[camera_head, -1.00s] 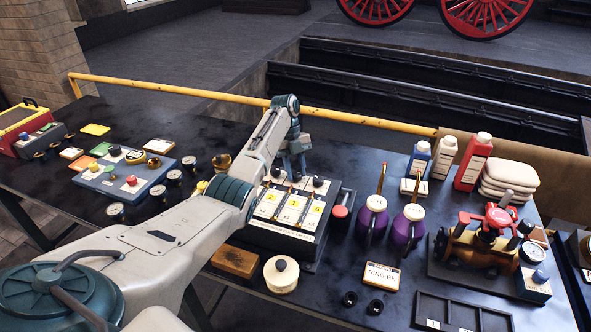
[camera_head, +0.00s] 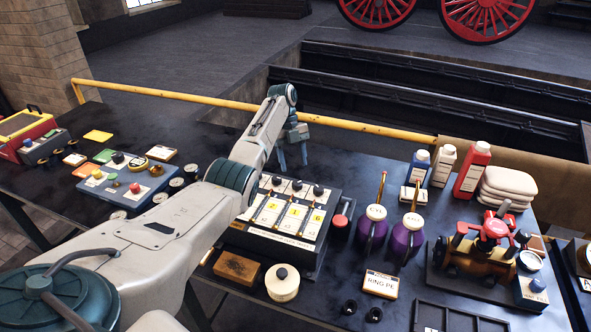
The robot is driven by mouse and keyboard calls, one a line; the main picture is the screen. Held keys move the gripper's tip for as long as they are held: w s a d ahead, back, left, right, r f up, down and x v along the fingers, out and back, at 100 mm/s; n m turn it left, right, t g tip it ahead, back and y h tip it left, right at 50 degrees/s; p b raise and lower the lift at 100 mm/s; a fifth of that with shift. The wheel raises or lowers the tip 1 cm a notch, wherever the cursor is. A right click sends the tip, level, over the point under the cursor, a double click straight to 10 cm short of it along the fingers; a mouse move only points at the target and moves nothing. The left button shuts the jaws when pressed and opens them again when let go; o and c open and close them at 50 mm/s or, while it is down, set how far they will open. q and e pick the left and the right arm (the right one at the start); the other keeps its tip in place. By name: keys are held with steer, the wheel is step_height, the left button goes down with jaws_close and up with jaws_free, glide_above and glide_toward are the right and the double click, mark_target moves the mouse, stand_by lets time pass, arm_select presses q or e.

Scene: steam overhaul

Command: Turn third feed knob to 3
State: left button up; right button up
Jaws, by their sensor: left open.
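The feed box (camera_head: 283,246) is a dark case with a sloped white front panel at the middle of the table. Three dark knobs stand in a row along its upper edge, above strips with yellow number windows. The third feed knob (camera_head: 318,190) is the rightmost, above a window that appears to read 6. Its exact pointer setting is too small to read. My left gripper (camera_head: 294,166) hangs open with fingers pointing down, just behind and above the knob row in the picture, apart from the knobs and empty. My right gripper is not in view.
Two purple oil cans (camera_head: 372,236) are further right, then a brass valve assembly (camera_head: 475,258). A wooden block (camera_head: 237,267) and a cream round pot (camera_head: 282,283) sit in front. Bare table lies behind the box.

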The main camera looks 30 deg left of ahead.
arm_select(q)
steer(key=v, duration=0.4)
steer(key=shift+w+a+r+p, duration=0.1)
steer(key=shift+a+r+p, duration=0.05)
steer(key=shift+r+p, duration=0.2)
steer(key=shift+f, duration=0.1)
